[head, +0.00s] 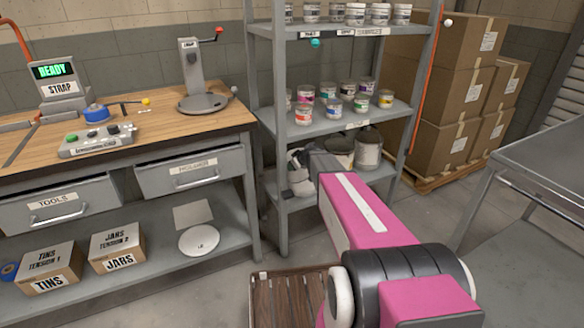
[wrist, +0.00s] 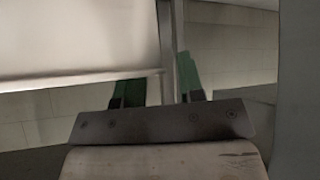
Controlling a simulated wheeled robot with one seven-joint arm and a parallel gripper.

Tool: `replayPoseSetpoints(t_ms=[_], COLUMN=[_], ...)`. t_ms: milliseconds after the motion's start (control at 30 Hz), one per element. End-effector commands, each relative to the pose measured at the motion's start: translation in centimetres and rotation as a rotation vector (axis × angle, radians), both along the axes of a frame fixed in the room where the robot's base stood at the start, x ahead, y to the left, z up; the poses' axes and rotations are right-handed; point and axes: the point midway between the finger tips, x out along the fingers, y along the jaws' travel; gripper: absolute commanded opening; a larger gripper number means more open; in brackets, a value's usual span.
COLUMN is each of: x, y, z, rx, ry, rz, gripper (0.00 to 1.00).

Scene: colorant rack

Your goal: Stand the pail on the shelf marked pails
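My arm partly covers the left one. I cannot tell which pail is the task's. The rack's small shelf labels (head: 357,125) are too small to read surely.
Small tins (head: 333,106) stand on the middle shelf, white jars (head: 355,14) above. The rack's front upright (head: 281,130) is close to my gripper. A workbench (head: 150,125) with drawers stands left, cartons (head: 455,90) right. A slatted wooden pallet (head: 285,300) lies on the floor in front.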

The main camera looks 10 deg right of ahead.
Motion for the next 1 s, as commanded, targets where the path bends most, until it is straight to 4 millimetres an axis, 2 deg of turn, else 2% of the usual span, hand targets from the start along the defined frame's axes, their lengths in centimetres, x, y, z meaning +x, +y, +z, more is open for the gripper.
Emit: replayPoseSetpoints(t_ms=[300,600,733,833,933,1000], x=[-3.9,-6.0,-6.6,-8.1,-11.0,-13.8], y=[-2.7,-4.4,-4.5,-4.0,-3.1,-2.4], z=[4.6,7.4,7.6,7.2,6.2,5.3], rx=[0.000,0.000,0.001,0.004,0.006,0.001], ry=[-0.002,-0.001,0.010,0.054,0.144,0.232], rz=[-0.001,-0.001,-0.003,-0.017,-0.050,-0.092], gripper=[0.36,0.36,0.36,0.36,0.36,0.36])
